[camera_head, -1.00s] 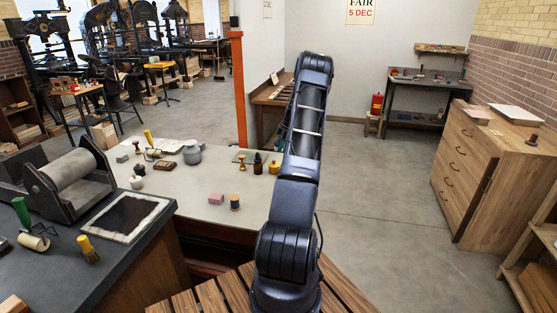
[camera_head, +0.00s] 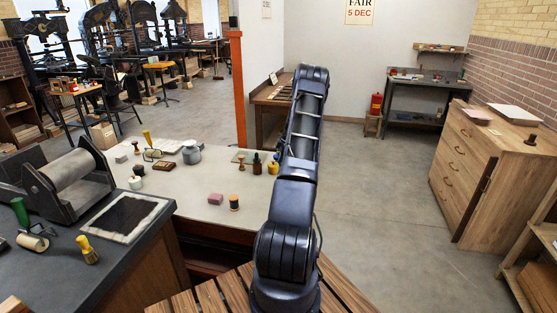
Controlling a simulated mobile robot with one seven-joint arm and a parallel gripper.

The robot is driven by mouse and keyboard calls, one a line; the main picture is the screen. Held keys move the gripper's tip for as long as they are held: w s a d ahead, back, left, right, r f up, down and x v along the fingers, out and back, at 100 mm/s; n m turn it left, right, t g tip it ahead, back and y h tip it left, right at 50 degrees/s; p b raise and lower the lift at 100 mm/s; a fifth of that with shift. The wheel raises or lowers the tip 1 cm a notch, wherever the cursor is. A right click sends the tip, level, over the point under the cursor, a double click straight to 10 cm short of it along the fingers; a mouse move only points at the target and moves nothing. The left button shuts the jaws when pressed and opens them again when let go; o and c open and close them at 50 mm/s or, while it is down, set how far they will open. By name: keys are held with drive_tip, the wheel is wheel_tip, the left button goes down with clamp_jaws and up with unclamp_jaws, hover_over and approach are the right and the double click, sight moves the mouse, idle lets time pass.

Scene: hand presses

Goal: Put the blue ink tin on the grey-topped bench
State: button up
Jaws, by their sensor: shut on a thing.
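My arm rises through the middle of the view, and its end is hidden behind its own links. I cannot see my gripper or anything held in it. No blue ink tin can be made out. A bench with a pale grey top (camera_head: 190,202) stands left of my arm, with several small things on it. A bench with a darker grey top (camera_head: 145,250) is at the near left. Another dark-topped bench (camera_head: 425,84) stands against the back wall. I cannot tell which bench the task names.
A roller press (camera_head: 70,178), an inked slab (camera_head: 128,217) and a yellow-handled brush (camera_head: 88,251) occupy the near-left bench. A pink block (camera_head: 216,199) and a thread-like spool (camera_head: 234,202) sit on the pale bench. A wooden drawer cabinet (camera_head: 465,170) stands right. Floor between is clear.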

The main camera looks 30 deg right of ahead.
drive_tip(key=o, duration=1.5)
drive_tip(key=shift+f, duration=0.1)
